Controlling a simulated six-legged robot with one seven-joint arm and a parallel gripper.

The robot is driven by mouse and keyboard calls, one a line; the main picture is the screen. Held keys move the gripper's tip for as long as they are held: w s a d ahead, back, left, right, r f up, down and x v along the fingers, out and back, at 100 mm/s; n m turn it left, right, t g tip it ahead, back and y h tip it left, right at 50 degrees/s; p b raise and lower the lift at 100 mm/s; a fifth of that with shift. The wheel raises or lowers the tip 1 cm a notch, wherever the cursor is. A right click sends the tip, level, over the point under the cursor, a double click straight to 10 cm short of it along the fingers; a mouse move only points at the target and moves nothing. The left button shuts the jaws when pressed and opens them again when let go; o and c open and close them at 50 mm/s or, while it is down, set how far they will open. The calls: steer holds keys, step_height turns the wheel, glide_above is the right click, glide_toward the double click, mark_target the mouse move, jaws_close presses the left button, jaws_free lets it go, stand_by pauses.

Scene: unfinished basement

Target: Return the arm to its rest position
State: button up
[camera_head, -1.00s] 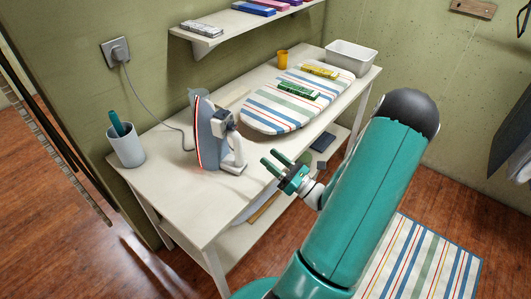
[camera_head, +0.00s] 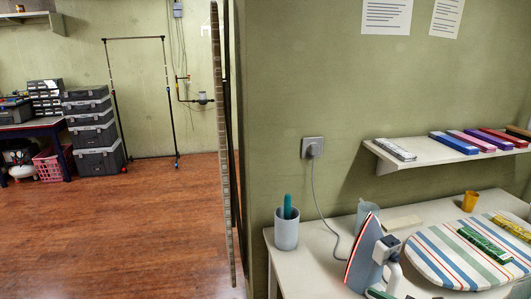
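My arm is almost wholly out of the head view. Only a small teal piece, which looks like a fingertip of my gripper (camera_head: 380,293), shows at the bottom edge, in front of the iron (camera_head: 365,256). The rest of the gripper and the arm links are cut off by the frame, so its opening and whether it touches anything are hidden. The iron stands upright on its heel on the white table (camera_head: 315,262), with its cord running up to a wall socket (camera_head: 312,148).
A white cup (camera_head: 286,234) with a teal-handled item stands at the table's left end. A striped ironing pad (camera_head: 440,262) lies to the right. A wall shelf (camera_head: 400,162) holds several boxes. Stacked cases (camera_head: 95,130) and a clothes rack (camera_head: 170,100) stand beyond open wooden floor (camera_head: 130,225).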

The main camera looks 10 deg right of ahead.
steer(key=s+a+r+n+g+h, duration=0.2)
steer(key=a+n+g, duration=0.4)
steer(key=a+n, duration=0.15)
steer(key=s+a+r+n+g+h, duration=0.1)
steer(key=s+a+n+g+h, duration=0.15)
steer(key=a+n+g, duration=0.45)
steer(key=s+a+r+n+t+h, duration=0.1)
steer(key=a+r+n+t+h, duration=0.1)
steer(key=r+n+h, duration=0.2)
steer(key=s+a+r+n+t+h, duration=0.2)
steer(key=r+n+t+h, duration=0.1)
steer(key=r+n, duration=0.3)
steer(key=shift+s+r+n+h, duration=0.25)
steer(key=shift+r+n+h, duration=0.15)
steer(key=shift+n, duration=0.85)
